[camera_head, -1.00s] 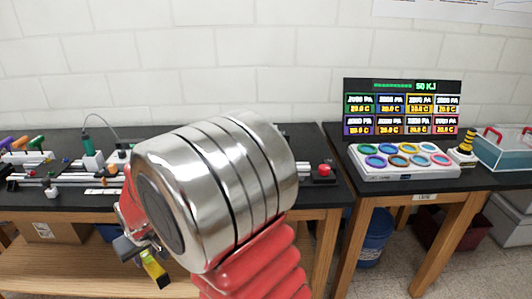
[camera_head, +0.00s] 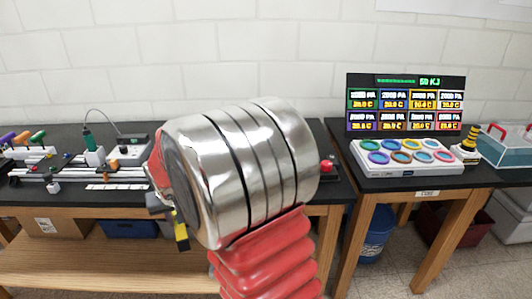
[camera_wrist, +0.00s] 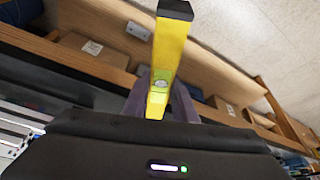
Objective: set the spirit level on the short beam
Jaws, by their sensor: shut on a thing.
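The yellow spirit level (camera_wrist: 170,50) with dark ends sits between the fingers of my gripper (camera_wrist: 160,102) in the wrist view, with a pale vial visible near the fingers. My gripper is shut on it. In the head view the spirit level (camera_head: 181,234) hangs at a steep angle below my gripper (camera_head: 168,207), in front of the left table's edge and clear of any surface. Light metal extrusion beams (camera_head: 115,175) lie on the left table, beyond and left of my gripper. My arm hides part of them, and I cannot tell which is the short beam.
The black-topped left table (camera_head: 50,198) also carries screwdrivers (camera_head: 22,138), a white device (camera_head: 128,150) and a red button (camera_head: 327,165). The right table holds a panel of coloured discs (camera_head: 405,157), a display (camera_head: 405,103) and a clear bin (camera_head: 505,147). A wooden shelf (camera_head: 90,263) runs below.

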